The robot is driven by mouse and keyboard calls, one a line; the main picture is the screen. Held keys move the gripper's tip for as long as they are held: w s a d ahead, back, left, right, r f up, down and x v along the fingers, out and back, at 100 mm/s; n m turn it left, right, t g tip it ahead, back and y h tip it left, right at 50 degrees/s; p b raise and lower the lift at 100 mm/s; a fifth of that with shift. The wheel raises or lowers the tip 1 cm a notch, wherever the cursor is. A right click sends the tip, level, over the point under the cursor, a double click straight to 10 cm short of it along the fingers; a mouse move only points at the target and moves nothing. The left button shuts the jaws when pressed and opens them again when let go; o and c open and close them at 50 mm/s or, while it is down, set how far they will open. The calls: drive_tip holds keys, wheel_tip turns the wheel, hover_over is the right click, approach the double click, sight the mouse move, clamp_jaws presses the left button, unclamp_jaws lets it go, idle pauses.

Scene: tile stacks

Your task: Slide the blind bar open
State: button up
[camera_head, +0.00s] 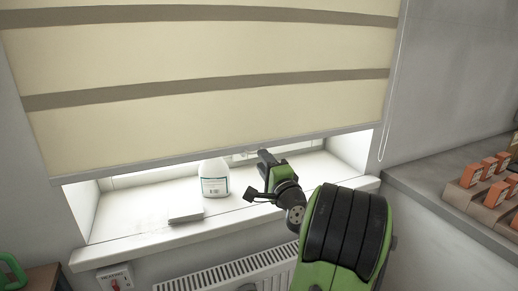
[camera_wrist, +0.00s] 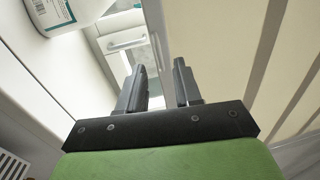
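The cream blind (camera_head: 210,110) with grey-brown stripes hangs partly lowered over the window. Its blind bar (camera_head: 140,167) is a thin pale strip along the lower edge, slightly tilted in the head view. My gripper (camera_head: 266,158) is just below the bar, right of the middle, over the window sill. In the wrist view my gripper (camera_wrist: 159,66) is open, its two dark fingers apart with nothing clearly held. The bar (camera_wrist: 156,28) runs down the picture towards the gap between the fingers. I cannot tell whether a finger touches it.
A white bottle (camera_head: 214,178) stands on the sill (camera_head: 130,237), left of my gripper. A radiator (camera_head: 225,275) is below. A cord (camera_head: 392,90) hangs at the blind's right. A counter with orange boxes (camera_head: 470,176) is far right.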

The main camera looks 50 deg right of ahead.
drive_tip(key=x, duration=0.4)
drive_tip(key=shift+p, duration=0.3)
clamp_jaws()
idle(1.1)
